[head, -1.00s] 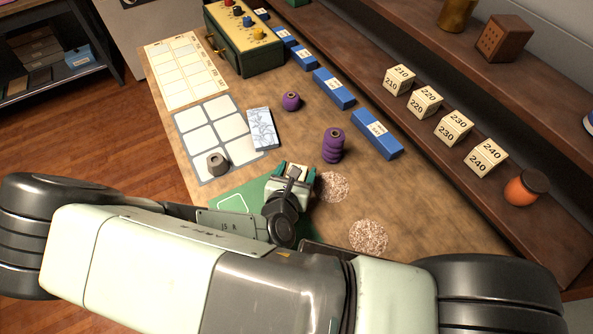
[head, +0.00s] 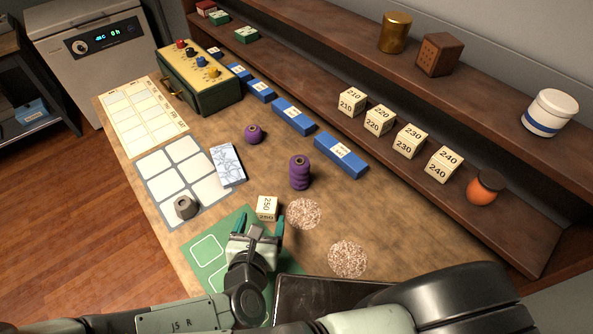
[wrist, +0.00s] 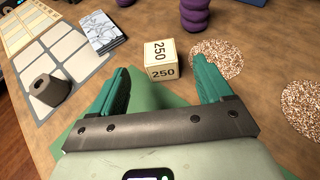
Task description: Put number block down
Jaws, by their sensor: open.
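The number block (head: 267,207), a cream cube marked 250, sits upright on the wooden table at the far edge of the green mat (head: 206,271). It also shows in the wrist view (wrist: 160,60), just beyond my fingertips. My gripper (head: 258,225) is open and empty; in the wrist view its two green fingers (wrist: 160,78) are spread wide, with the block ahead of the gap between them. Several similar blocks stand in a row on the shelf, among them 210 (head: 351,102), 220 (head: 379,121), 230 (head: 410,140) and 240 (head: 443,164).
A purple spool (head: 300,173) and a speckled round patch (head: 304,214) lie close to the block. A patterned booklet (head: 227,165), a grey weight (head: 186,207) and blue boxes (head: 341,155) stand farther off. An orange pot (head: 485,188) is right of block 240.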

